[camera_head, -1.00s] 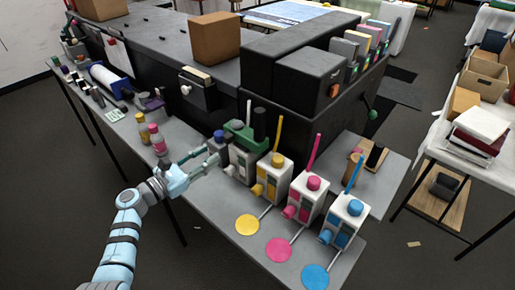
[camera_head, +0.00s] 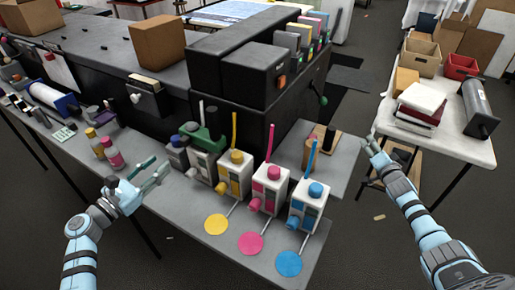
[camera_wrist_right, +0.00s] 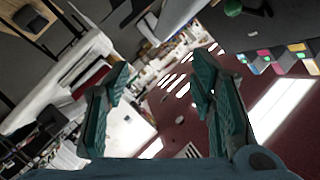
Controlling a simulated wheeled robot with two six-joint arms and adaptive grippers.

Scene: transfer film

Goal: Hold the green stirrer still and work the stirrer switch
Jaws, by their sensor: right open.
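The green stirrer (camera_head: 208,138) is a green-topped part on a pale boxy unit (camera_head: 203,165), at the left end of a row of ink units on the grey table. I cannot make out its switch. My left gripper (camera_head: 160,169) is open and empty in front and to the left of the stirrer, apart from it. My right gripper (camera_head: 371,146) is open and empty, over the gap between the tables at right. In the right wrist view its spread teal fingers (camera_wrist_right: 162,88) have nothing between them.
Yellow (camera_head: 235,172), magenta (camera_head: 270,190) and blue (camera_head: 307,205) ink units stand right of the stirrer, with matching discs before them. Pink (camera_head: 112,152) and yellow (camera_head: 94,141) bottles stand left. The black machine (camera_head: 236,75) rises behind. A white table (camera_head: 440,137) stands right.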

